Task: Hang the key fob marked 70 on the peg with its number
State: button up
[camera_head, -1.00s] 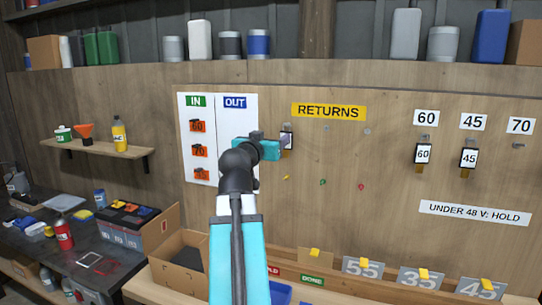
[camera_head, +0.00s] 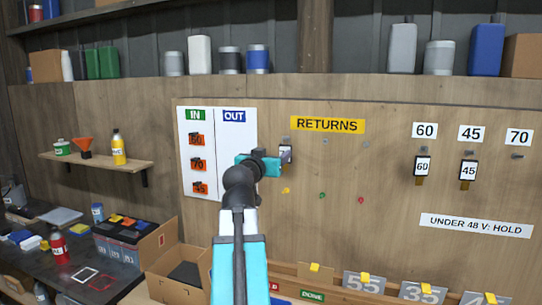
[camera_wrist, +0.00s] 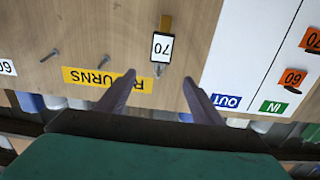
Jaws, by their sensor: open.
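The key fob marked 70 (camera_wrist: 162,48) has a white face in a black frame and a brown tab. It hangs on a peg of the RETURNS board, and shows upside down in the wrist view. In the head view this fob (camera_head: 286,152) is partly hidden by my gripper (camera_head: 277,164). My gripper (camera_wrist: 160,88) is open, its fingertips apart on either side of the peg's line, with the fob just beyond them. The peg under the 70 label (camera_head: 517,157) is at the far right of the board and bare.
Fobs 60 (camera_head: 422,166) and 45 (camera_head: 468,171) hang on their own pegs, left of the 70 peg. Two bare pegs (camera_head: 325,142) stick out under the RETURNS sign (camera_head: 328,125). A ledge with number plates (camera_head: 365,282) runs below. The board between is mostly clear.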

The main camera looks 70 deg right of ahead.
aim_at(284, 144)
jog(key=d+p, duration=0.1)
jog(key=d, duration=0.2)
jog(key=d+p, duration=0.1)
jog(key=d, duration=0.3)
jog(key=d+p, duration=0.1)
jog(key=d, duration=0.2)
jog(key=shift+w+d+r, duration=0.1)
jog(key=shift+w+d, duration=0.05)
jog(key=shift+w, duration=0.15)
jog(key=shift+d+p, duration=0.4)
jog(key=shift+d, duration=0.35)
jog(key=c, duration=1.3)
jog(key=shift+r, duration=0.25)
jog(key=shift+a, duration=0.15)
jog(key=shift+s+a+r+b, duration=0.1)
jog(key=shift+a+r+b, duration=0.1)
jog(key=shift+a, duration=0.55)
jog(key=shift+w+a+r+b, duration=0.1)
jog(key=shift+a+r+b, duration=0.05)
jog(key=shift+a, duration=0.6)
jog(key=shift+s+a+r+b, duration=0.1)
jog(key=shift+a+r+b, duration=0.1)
jog(key=shift+a, duration=0.55)
